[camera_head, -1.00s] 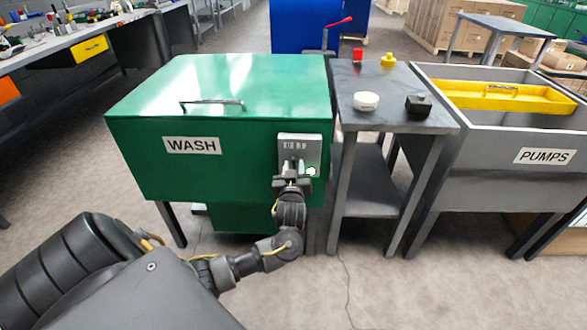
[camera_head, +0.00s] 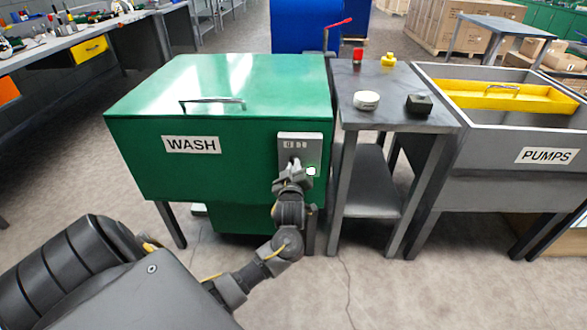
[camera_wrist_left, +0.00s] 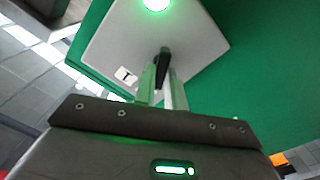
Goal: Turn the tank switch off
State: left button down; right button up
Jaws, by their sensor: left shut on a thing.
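The green WASH tank (camera_head: 225,130) has a closed lid with a handle. A grey switch plate (camera_head: 300,143) is on its front at the right, and it also shows in the left wrist view (camera_wrist_left: 195,35). A lamp (camera_head: 311,170) on the plate glows green; it is bright in the left wrist view (camera_wrist_left: 157,4). My left gripper (camera_head: 294,168) is at the plate, below its label. In the left wrist view its fingers (camera_wrist_left: 161,88) are shut on the black switch handle (camera_wrist_left: 163,62), whose lower part they hide. My right gripper is not in view.
A grey side table (camera_head: 390,90) right of the tank holds a white round piece (camera_head: 366,100), a black block (camera_head: 419,104), and red and yellow pieces. The PUMPS bin (camera_head: 520,140) stands further right. A red-handled lever (camera_head: 337,24) rises behind the tank.

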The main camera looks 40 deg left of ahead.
pick_arm(q)
jog(key=c, duration=1.5)
grip_release()
jog(key=shift+o, duration=0.2)
